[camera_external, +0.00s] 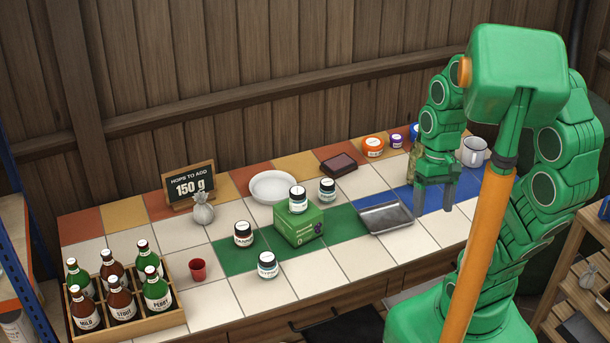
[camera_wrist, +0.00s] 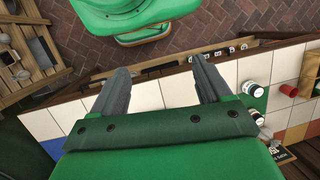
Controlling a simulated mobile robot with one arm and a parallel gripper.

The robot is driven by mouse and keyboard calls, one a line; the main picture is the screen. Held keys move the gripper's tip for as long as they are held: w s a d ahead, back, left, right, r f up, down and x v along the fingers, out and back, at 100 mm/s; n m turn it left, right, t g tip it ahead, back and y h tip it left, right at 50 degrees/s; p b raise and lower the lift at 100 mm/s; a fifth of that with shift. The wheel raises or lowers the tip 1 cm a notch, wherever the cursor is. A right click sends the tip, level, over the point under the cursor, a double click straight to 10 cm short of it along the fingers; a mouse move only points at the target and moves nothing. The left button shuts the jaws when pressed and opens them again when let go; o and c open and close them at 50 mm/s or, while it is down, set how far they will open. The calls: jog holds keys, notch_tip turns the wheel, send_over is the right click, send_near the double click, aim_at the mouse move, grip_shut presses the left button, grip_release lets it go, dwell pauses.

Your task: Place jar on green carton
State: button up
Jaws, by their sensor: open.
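My gripper (camera_external: 435,197) is over the blue tiles, right of the carton and apart from the jars. Its fingers (camera_wrist: 159,66) are spread with nothing between them. In the wrist view a jar (camera_wrist: 251,89) shows at the right; the carton cannot be made out there.
A metal tray (camera_external: 385,217) lies between the carton and my gripper. A white bowl (camera_external: 272,187), a brown block (camera_external: 338,164), an orange tub (camera_external: 373,146) and a mug (camera_external: 474,152) stand behind. A red cup (camera_external: 198,270) and bottle crate (camera_external: 150,325) are at left.

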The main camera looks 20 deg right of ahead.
jog(key=shift+t+h, duration=0.6)
jog(key=shift+h, duration=0.2)
jog(key=shift+s+d+r, duration=0.25)
jog(key=shift+d+r, duration=0.05)
jog(key=shift+d, duration=0.35)
jog(key=shift+s+d+r, duration=0.25)
jog(key=shift+d+r, duration=0.05)
jog(key=shift+d, duration=0.35)
jog(key=shift+s+d+r, duration=0.25)
jog(key=shift+d+r, duration=0.05)
jog(key=shift+d, duration=0.35)
